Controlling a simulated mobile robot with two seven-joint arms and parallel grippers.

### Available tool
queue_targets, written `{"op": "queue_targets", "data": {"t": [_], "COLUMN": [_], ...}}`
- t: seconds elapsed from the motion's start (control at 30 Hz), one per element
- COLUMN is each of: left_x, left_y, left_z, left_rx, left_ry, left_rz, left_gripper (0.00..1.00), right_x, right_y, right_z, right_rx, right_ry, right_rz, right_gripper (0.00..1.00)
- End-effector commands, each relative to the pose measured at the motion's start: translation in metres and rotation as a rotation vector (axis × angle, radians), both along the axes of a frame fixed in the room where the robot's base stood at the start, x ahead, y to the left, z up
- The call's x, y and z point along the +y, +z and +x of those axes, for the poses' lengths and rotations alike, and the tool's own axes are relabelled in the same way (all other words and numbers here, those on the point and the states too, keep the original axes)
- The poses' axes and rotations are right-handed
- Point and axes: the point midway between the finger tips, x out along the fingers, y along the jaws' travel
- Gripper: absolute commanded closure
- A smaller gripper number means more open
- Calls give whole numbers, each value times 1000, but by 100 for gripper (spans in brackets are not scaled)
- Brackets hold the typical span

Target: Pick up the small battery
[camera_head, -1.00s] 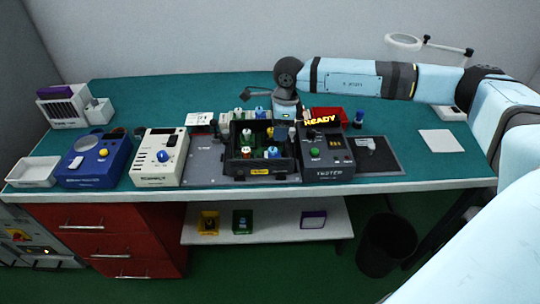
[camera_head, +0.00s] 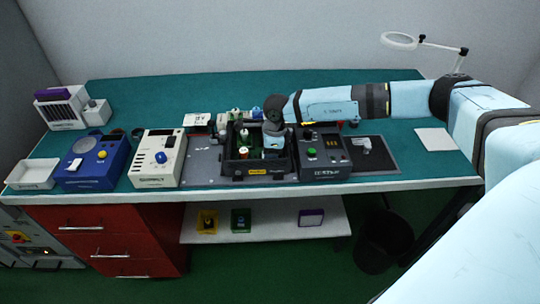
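My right arm comes in from the right, and its gripper (camera_head: 272,144) points down into the black tray (camera_head: 258,172) at the middle of the bench. The fingertips are too small and dark to tell whether they are open or shut. In the tray stand small battery-like cylinders: a red-and-white one (camera_head: 244,152) at the front left and a green-topped one (camera_head: 244,134) behind it. The gripper hides the right part of the tray, and I cannot tell which cylinder is the small battery. My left gripper is not in view.
A dark tester box (camera_head: 325,165) stands right beside the tray. A cream unit (camera_head: 158,160), a blue unit (camera_head: 92,162) and a white bin (camera_head: 33,174) stand to the left. More cylinders (camera_head: 235,114) stand behind the tray.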

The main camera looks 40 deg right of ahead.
Motion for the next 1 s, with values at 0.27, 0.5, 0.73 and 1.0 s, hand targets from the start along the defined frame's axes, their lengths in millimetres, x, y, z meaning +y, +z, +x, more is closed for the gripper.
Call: {"op": "queue_targets", "data": {"t": [0.27, 0.5, 0.73, 1.0], "left_x": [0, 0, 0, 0], "left_y": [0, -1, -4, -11], "left_z": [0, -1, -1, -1], "left_rx": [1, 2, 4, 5], "left_ry": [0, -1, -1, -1], "left_rz": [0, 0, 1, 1], "left_gripper": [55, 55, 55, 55], "right_x": [0, 0, 0, 0], "right_y": [1, 2, 23, 86], "right_z": [0, 0, 1, 1], "right_rx": [0, -1, -3, -6], "right_ry": [-1, -1, -1, 1], "right_rz": [0, 0, 2, 2], "right_gripper": [90, 90, 90, 90]}}
